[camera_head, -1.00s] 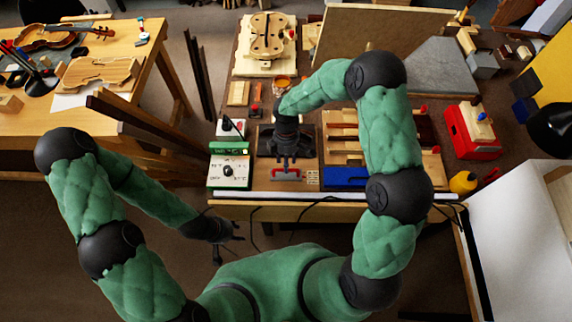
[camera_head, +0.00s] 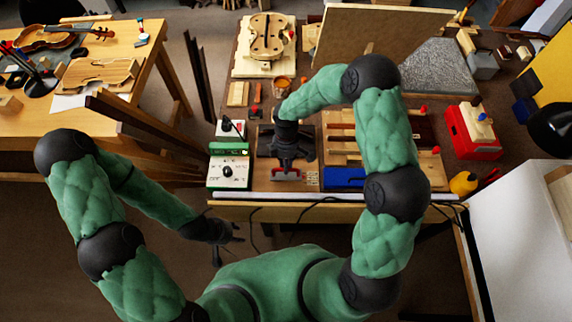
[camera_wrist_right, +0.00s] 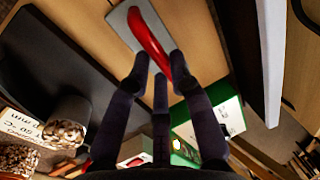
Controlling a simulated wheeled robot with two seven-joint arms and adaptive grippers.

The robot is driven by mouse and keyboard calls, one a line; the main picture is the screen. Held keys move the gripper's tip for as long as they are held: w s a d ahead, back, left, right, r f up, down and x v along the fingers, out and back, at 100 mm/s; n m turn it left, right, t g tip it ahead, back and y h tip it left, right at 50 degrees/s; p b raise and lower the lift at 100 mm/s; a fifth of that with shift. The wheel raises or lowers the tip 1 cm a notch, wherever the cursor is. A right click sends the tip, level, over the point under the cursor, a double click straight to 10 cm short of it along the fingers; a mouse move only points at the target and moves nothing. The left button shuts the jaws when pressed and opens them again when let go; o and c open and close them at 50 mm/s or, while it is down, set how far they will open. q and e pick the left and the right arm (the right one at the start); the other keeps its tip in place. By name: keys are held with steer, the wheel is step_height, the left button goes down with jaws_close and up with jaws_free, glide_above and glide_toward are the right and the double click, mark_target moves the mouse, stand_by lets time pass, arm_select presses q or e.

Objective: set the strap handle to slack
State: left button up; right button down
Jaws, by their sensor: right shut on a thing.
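The strap handle is a red bar on a pale grey plate (camera_head: 286,177), at the front edge of the bench in the head view. In the wrist view the red handle (camera_wrist_right: 148,36) runs diagonally over its plate, its lower end between my fingers. My right gripper (camera_wrist_right: 158,66) is shut on the handle; in the head view the right gripper (camera_head: 288,162) comes down from above and hides part of it. My left gripper (camera_head: 228,234) is open and empty, low in front of the bench, away from the handle.
A green and white control box (camera_head: 228,172) stands just left of the handle. A blue block (camera_head: 344,178) and a wooden tool tray (camera_head: 345,140) lie to the right. A red box (camera_head: 472,132) stands further right. A violin body (camera_head: 268,38) lies at the back.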

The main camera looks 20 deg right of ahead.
steer(key=w, duration=0.2)
steer(key=w+d, duration=0.1)
steer(key=w, duration=0.1)
steer(key=shift+w+d, duration=0.15)
steer(key=shift+w, duration=0.15)
steer(key=shift+w+r, duration=0.1)
steer(key=c, duration=1.1)
jaws_free()
steer(key=shift+w, duration=0.1)
steer(key=shift+c, duration=0.2)
steer(key=shift+o, duration=0.2)
steer(key=shift+d, duration=0.1)
step_height(320, 180, up, 12)
steer(key=w, duration=0.2)
steer(key=shift+d, duration=0.3)
steer(key=shift+f, duration=0.2)
